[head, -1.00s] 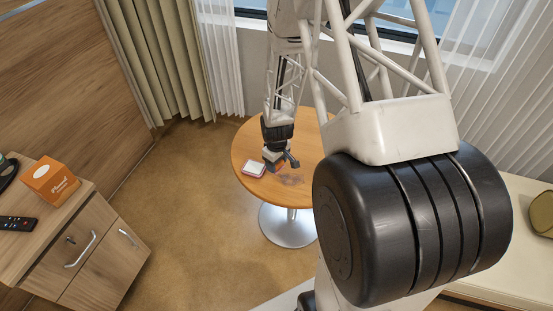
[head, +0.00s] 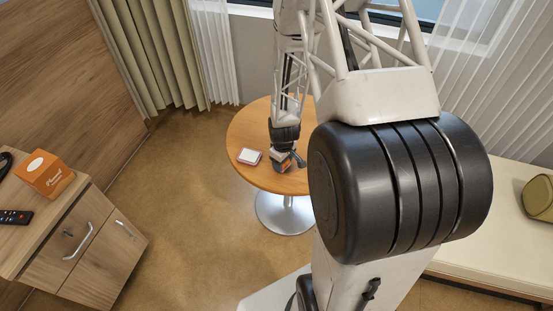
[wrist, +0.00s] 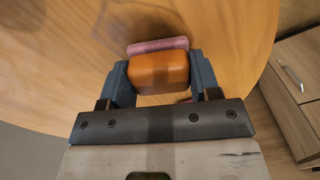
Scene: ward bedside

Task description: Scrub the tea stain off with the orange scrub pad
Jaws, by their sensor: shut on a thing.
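The orange scrub pad (wrist: 158,72) is held between the two fingers of my gripper (wrist: 160,80) in the wrist view. In the head view my gripper (head: 285,163) is low over the round wooden table (head: 240,135), with a bit of the orange pad (head: 284,169) showing at its tip. I cannot tell whether the pad touches the tabletop. The tea stain is not visible now; the gripper covers the part of the table where a dark smudge showed earlier.
A bedside cabinet (head: 75,240) with an orange box (head: 46,176) and remote (head: 15,217) stands left.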

